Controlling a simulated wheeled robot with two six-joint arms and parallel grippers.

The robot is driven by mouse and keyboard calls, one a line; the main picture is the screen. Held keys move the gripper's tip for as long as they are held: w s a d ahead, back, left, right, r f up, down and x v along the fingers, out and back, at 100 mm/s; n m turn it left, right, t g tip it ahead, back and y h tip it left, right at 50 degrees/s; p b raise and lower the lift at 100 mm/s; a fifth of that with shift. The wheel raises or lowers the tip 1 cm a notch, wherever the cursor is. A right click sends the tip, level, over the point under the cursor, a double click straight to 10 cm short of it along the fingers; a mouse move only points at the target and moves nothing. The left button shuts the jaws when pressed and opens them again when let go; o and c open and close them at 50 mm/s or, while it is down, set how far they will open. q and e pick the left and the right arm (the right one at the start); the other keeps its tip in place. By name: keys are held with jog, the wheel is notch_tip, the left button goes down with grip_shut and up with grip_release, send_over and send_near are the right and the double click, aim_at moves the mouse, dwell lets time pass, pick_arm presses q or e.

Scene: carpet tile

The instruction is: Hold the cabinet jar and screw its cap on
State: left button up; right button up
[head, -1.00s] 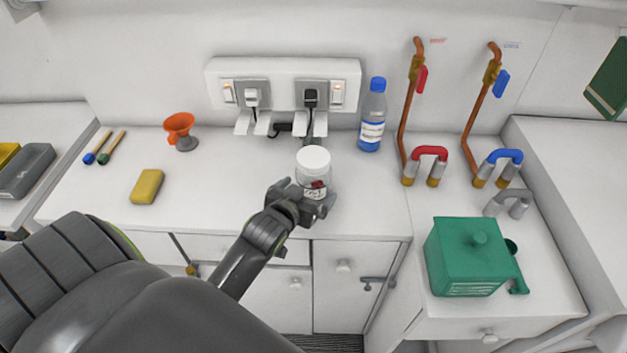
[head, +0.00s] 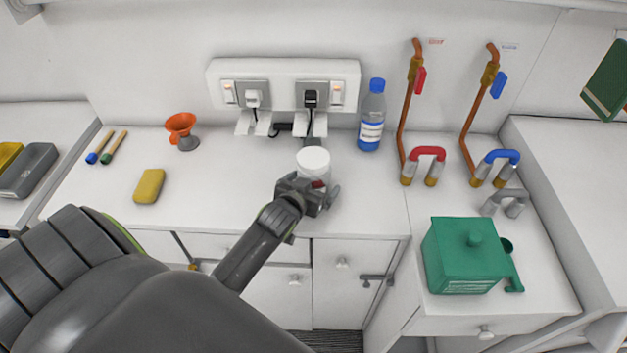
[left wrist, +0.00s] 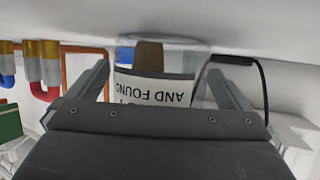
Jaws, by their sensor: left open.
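The jar (head: 318,184) stands upright on the white counter, with a wide white cap (head: 313,160) on its top. I cannot tell how tightly the cap sits. My left gripper (head: 317,192) is open, low at the jar's near side, with a finger on each side of it. The gripper hides much of the jar's lower front. In the left wrist view the jar's label (left wrist: 155,91), reading "AND FOUND" upside down, lies between the open fingers. A gap shows on the right side there. My right gripper is in no view.
A power strip (head: 284,70) with plugs is on the wall behind the jar. A blue-capped bottle (head: 371,118) stands right of it. A green box (head: 464,262) stands at right.

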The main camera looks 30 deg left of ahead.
aim_at(315, 154)
pick_arm(q)
jog(key=shift+c, duration=0.3)
jog(key=c, duration=1)
jog(key=shift+o, duration=0.2)
jog(key=shift+r, duration=0.1)
notch_tip(315, 154, up, 10)
jog(key=shift+f+b, duration=0.1)
jog(key=shift+b, duration=0.5)
jog(key=o, duration=0.3)
jog(key=c, duration=0.7)
jog(key=shift+o, duration=0.2)
